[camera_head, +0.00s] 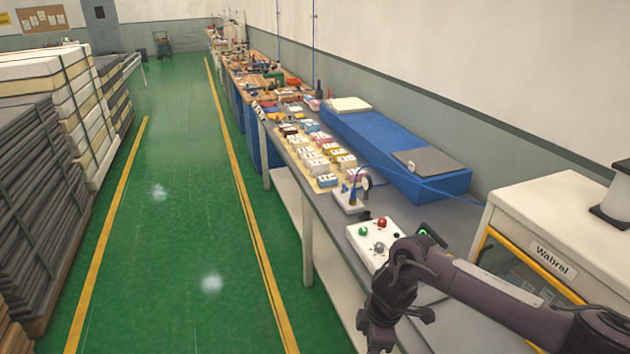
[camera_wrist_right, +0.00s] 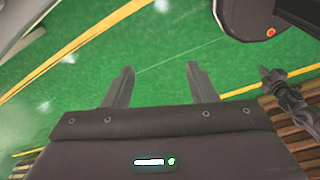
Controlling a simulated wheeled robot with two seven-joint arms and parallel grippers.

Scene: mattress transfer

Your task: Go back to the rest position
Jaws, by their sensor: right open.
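My right gripper (camera_wrist_right: 160,72) is open and empty in the right wrist view, its two fingers apart over the green floor. In the head view the right arm comes in from the lower right, and the right gripper (camera_head: 394,322) hangs at the near edge of the bench. In that view its fingers are hard to make out. My left gripper does not show in the head view. A dark jointed part at the right of the wrist view may be my left arm; its jaws cannot be made out.
The long bench (camera_head: 320,208) carries small blocks, a button box (camera_head: 372,246) and a long blue block (camera_head: 390,150). A white "Wabrel" machine (camera_head: 545,215) stands at right. Stacked mattresses (camera_head: 60,85) and dark slabs (camera_head: 30,190) line the left. The green aisle (camera_head: 180,230) is clear.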

